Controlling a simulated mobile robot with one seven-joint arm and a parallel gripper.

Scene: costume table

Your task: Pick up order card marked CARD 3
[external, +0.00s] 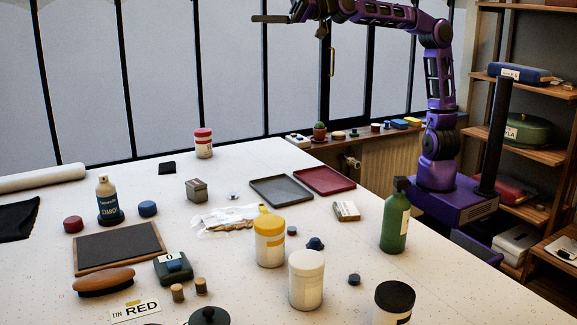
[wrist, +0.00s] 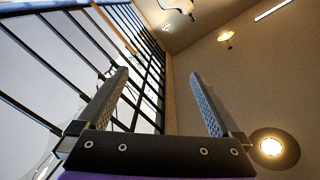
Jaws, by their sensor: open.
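No card that reads CARD 3 can be made out in the external view. A card with large letters RED (external: 135,311) lies near the table's front edge. My gripper (external: 270,19) is high above the back of the table, partly cut off by the top edge. In the wrist view my gripper (wrist: 158,76) is open and empty, with its two fingers wide apart, facing the windows and ceiling.
The white table (external: 115,171) holds several tubs and bottles, including a yellow-lidded tub (external: 269,243), a white tub (external: 306,281) and a green bottle (external: 395,220). A grey tray (external: 282,190) and a red tray (external: 325,180) lie towards the back. Wooden shelves (external: 530,148) stand at right.

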